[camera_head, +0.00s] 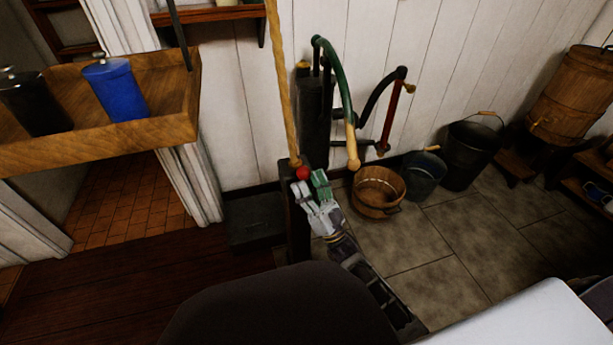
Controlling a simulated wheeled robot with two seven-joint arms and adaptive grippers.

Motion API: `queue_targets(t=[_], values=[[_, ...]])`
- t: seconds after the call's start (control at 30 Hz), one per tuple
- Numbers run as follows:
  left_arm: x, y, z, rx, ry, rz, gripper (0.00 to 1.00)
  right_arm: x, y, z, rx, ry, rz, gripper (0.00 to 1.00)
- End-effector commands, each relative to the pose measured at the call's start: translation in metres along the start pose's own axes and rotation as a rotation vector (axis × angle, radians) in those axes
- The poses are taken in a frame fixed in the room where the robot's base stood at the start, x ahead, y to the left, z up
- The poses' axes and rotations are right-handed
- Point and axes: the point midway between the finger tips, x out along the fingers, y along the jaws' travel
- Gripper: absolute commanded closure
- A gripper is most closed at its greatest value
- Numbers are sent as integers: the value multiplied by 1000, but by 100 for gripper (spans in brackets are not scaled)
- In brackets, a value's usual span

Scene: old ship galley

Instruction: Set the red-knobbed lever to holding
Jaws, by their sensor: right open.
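The red knob (303,172) of the lever shows near the middle of the view, at the top of a dark post (297,225). The rest of the lever and any position marks are too small or hidden to tell. My right gripper (309,184) is open, with its fingertips close beside and just below the red knob. One finger has a green part. I cannot tell whether a finger touches the knob. My left gripper is not in view.
A rope (281,80) hangs down close to the knob. A pump with a green handle (344,80) stands behind. A wooden bucket (378,190) and dark pails (470,153) stand along the wall. A hanging wooden shelf (170,128) with canisters is at left.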

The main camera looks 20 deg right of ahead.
Motion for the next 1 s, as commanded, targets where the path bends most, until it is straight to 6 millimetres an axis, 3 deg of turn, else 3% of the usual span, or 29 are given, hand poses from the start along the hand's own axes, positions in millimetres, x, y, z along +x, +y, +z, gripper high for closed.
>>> queue_targets(t=[0.5,0.7,1.0], values=[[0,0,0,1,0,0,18,-74,1,0,1,-2,2,42],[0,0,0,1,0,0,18,-87,1,0,0,0,1,42],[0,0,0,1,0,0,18,-89,1,0,0,0,1,42]])
